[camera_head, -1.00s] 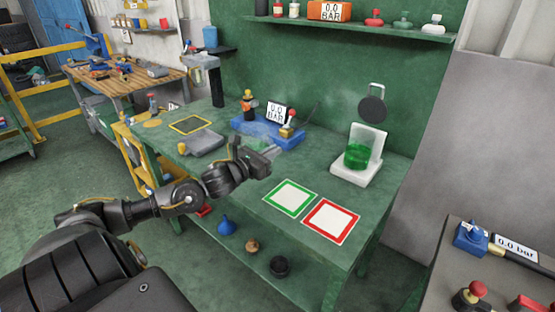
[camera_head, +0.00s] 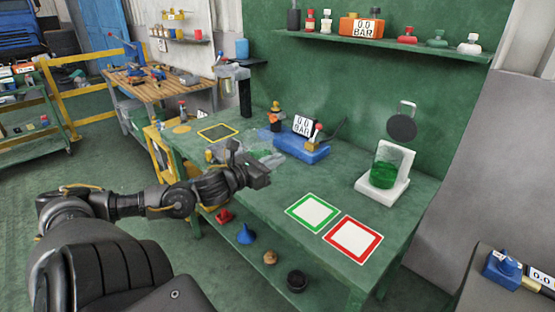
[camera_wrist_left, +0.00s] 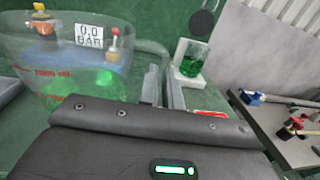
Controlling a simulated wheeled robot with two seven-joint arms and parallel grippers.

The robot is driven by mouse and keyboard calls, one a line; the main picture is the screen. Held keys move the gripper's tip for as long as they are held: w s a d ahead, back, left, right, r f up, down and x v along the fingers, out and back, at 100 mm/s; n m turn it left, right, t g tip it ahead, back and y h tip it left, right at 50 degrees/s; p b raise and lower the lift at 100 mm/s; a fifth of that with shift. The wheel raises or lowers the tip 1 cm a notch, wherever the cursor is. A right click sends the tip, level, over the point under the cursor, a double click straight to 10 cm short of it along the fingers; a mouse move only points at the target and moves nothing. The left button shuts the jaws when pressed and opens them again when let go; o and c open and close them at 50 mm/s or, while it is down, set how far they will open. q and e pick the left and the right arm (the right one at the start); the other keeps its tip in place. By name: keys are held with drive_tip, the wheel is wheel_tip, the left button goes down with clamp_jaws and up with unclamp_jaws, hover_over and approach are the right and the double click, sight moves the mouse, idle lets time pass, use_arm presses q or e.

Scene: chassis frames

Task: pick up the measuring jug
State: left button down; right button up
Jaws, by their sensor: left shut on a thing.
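The measuring jug is a large clear vessel with red markings, seen close up at the left of the left wrist view (camera_wrist_left: 60,80). In the head view it is a faint clear shape (camera_head: 263,150) in front of the blue gauge unit. My left gripper (camera_wrist_left: 160,88) is shut on the jug at its side; the exact contact is hard to see. In the head view the gripper (camera_head: 237,152) is above the green bench. I cannot tell the gap under the jug. My right gripper is not in view.
The blue gauge unit (camera_head: 303,147) stands behind the jug. A beaker of green liquid (camera_head: 386,171) stands on a white stand (camera_head: 400,185) to the right. Green-framed (camera_head: 313,212) and red-framed (camera_head: 353,239) squares on the bench are clear. A yellow-framed square (camera_head: 217,133) lies at the left.

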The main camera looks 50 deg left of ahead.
use_arm(q)
drive_tip(key=shift+s+a+r, duration=0.15)
drive_tip(key=shift+s+r, duration=0.05)
drive_tip(key=shift+s, duration=0.2)
drive_tip(key=shift+s+a+r, duration=0.15)
drive_tip(key=shift+s+r, duration=0.05)
drive_tip(key=shift+s, duration=0.2)
drive_tip(key=shift+s, duration=0.15)
